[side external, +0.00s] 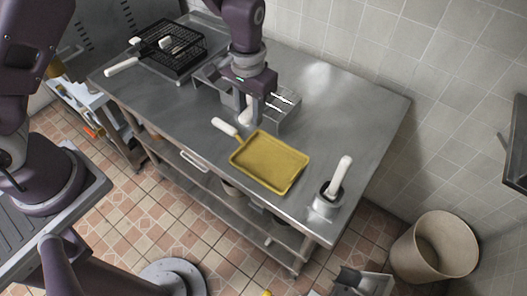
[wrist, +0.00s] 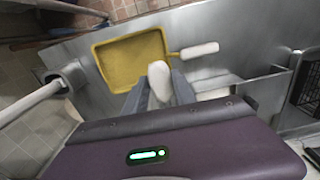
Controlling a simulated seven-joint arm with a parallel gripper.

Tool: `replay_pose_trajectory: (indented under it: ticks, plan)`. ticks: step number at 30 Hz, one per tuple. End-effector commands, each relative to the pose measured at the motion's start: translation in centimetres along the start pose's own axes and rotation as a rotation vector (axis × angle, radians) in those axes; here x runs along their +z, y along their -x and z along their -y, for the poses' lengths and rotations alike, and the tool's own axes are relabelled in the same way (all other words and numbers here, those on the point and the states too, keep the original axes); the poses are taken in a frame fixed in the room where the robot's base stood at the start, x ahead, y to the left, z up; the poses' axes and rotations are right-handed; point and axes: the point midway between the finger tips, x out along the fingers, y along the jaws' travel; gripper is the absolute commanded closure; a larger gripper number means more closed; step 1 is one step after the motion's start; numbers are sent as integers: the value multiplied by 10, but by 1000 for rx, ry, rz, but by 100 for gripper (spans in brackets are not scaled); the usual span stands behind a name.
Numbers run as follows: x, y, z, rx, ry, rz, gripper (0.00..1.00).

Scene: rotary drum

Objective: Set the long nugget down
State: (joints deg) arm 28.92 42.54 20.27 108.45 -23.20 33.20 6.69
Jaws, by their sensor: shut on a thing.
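My gripper (side external: 249,103) points down over the steel table and is shut on a pale, long, rounded nugget. The nugget (wrist: 159,80) shows between my two fingers in the wrist view, and its pale lower end (side external: 246,117) shows under the gripper in the side view. The lower end is close to the table top; I cannot tell whether it touches. A yellow pan (side external: 270,161) with a white handle lies flat in front of the gripper, apart from it. The pan also shows beyond the nugget in the wrist view (wrist: 130,60).
Metal bins (side external: 283,114) stand close beside the gripper. A black wire basket (side external: 172,48) with a white handle is at the back left. A metal pot (side external: 326,205) holding an upright white-handled tool stands near the front right. The table's right back area is clear.

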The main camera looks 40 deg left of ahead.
Motion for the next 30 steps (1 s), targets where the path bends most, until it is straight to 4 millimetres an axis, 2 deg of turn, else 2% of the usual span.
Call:
replay_pose_trajectory:
  ticks: [1,3,7,12,17,22,30]
  plan:
    - [1,-9,-20,4,-5,2,100]
    - [3,-17,-41,11,0,2,100]
    - [6,-32,-60,18,9,6,100]
    - [7,-73,-62,19,13,8,100]
    - [6,-94,-63,19,11,4,100]
    - [6,-123,-63,19,12,6,100]
    - [6,-126,-63,20,11,3,100]
